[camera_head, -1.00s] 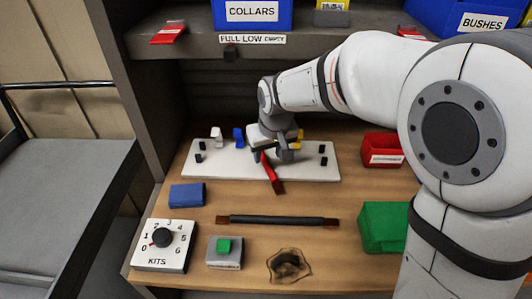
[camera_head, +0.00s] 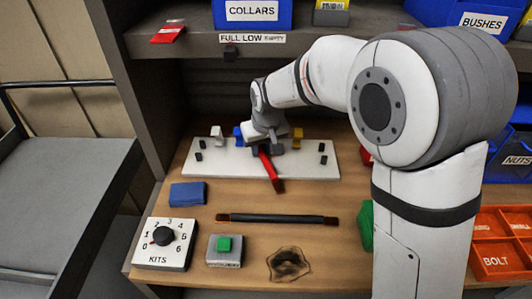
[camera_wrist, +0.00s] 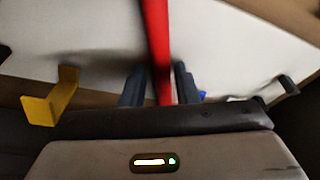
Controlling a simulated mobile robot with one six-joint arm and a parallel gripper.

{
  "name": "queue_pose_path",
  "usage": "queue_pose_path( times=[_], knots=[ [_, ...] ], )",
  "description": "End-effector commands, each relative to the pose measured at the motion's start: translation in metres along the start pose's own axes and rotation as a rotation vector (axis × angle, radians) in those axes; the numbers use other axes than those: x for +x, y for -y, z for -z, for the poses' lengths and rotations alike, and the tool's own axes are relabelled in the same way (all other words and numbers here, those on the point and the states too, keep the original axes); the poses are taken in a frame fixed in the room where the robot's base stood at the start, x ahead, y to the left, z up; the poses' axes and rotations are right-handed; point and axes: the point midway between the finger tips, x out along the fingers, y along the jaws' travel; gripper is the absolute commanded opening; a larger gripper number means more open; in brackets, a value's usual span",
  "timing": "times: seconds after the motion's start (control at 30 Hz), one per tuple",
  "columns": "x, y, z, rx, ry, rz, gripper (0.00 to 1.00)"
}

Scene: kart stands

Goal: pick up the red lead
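The red lead (camera_head: 269,169) lies across the front edge of the white board (camera_head: 226,170), its darker end towards me over the wooden bench. My gripper (camera_head: 265,146) is over the board at the lead's far part, pointing down. In the wrist view the lead (camera_wrist: 155,35) runs between the two fingers of my gripper (camera_wrist: 160,72). The fingers look open, one on each side with narrow gaps; blur hides whether either touches. The lead's far end is hidden under my gripper.
White (camera_head: 217,134), blue (camera_head: 239,138) and yellow (camera_head: 298,134) clips stand along the board, with small black posts near its ends. A dark bar (camera_head: 277,219) and a blue block (camera_head: 188,194) lie in front. A shelf (camera_head: 180,47) overhangs the back.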

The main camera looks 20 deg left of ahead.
Motion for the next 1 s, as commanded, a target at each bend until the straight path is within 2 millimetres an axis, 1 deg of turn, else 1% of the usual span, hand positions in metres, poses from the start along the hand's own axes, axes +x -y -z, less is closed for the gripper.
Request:
queue_pose_path(
  times=[0.03, 0.3, 0.33, 0.77, 1.0],
  knots=[
    [0.000, 0.000, 0.000, 0.000, 0.000, 0.000, 0.23],
    [0.000, 0.000, 0.000, -0.001, 0.000, 0.000, 0.01],
    [0.000, 0.000, 0.000, -0.001, 0.000, 0.000, 0.00],
    [-0.002, 0.000, 0.001, -0.001, 0.000, 0.000, 0.00],
    [-0.016, -0.001, 0.005, 0.001, -0.001, 0.000, 0.00]
  ],
)
